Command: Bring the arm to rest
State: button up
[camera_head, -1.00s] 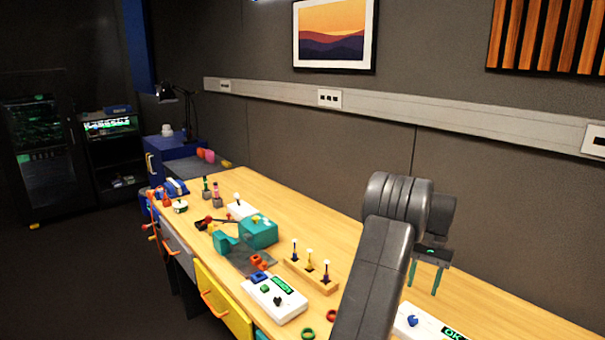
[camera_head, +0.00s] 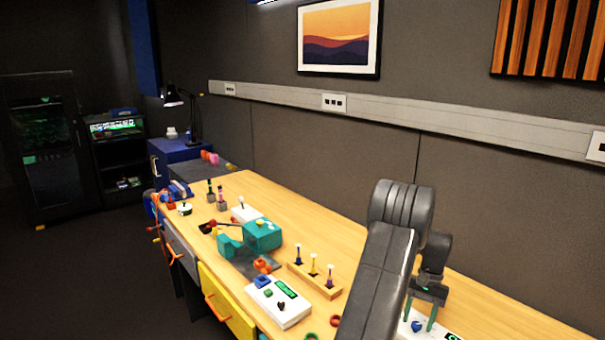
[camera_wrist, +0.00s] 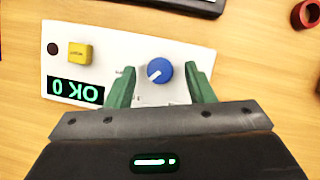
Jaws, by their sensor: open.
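My gripper (camera_head: 420,317) points down over the white panel (camera_head: 452,337) at the right front of the bench in the head view. Its two green fingers are apart. In the wrist view, the fingers of my gripper (camera_wrist: 160,88) stand on either side of the blue knob (camera_wrist: 159,72) on the panel (camera_wrist: 110,40). I cannot tell whether the fingers touch the knob or how high they are above it. The panel also carries a yellow button (camera_wrist: 79,53) and a display (camera_wrist: 75,90) reading "OK 0", seen upside down. My arm hides part of the bench.
A white box with a green display (camera_head: 280,303), a wooden rack with several small pegs (camera_head: 314,280) and a teal device (camera_head: 262,234) stand to the left on the bench. A red ring (camera_wrist: 306,16) lies near the panel. The bench's back right is clear.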

jog(key=v, duration=1.4)
jog(key=x, duration=1.4)
jog(key=shift+f, duration=0.1)
jog(key=shift+n+h, duration=0.3)
jog(key=shift+n, duration=0.3)
jog(key=n, duration=0.1)
jog(key=n+h, duration=0.1)
jog(key=n, duration=0.2)
jog(key=shift+w+a+g, duration=0.1)
jog(key=shift+a+g, duration=0.15)
jog(key=shift+g, duration=0.15)
jog(key=n+h, duration=0.1)
jog(key=n, duration=0.2)
jog(key=n+h+b, duration=0.1)
jog(key=n, duration=0.1)
jog(key=shift+a+n+h, duration=0.2)
jog(key=shift+n+h, duration=0.1)
jog(key=shift+n, duration=0.1)
jog(key=n, duration=0.2)
jog(key=n+t+h+b, duration=0.1)
jog(key=n, duration=0.1)
jog(key=n+h+b, duration=0.1)
jog(key=n, duration=0.1)
jog(key=shift+s+a+n+t, duration=0.2)
jog(key=shift+s+n+t, duration=0.1)
jog(key=shift+t, duration=0.1)
jog(key=n+t+b, duration=0.1)
jog(key=n, duration=0.2)
jog(key=shift+h, duration=0.3)
jog(key=shift+n, duration=0.3)
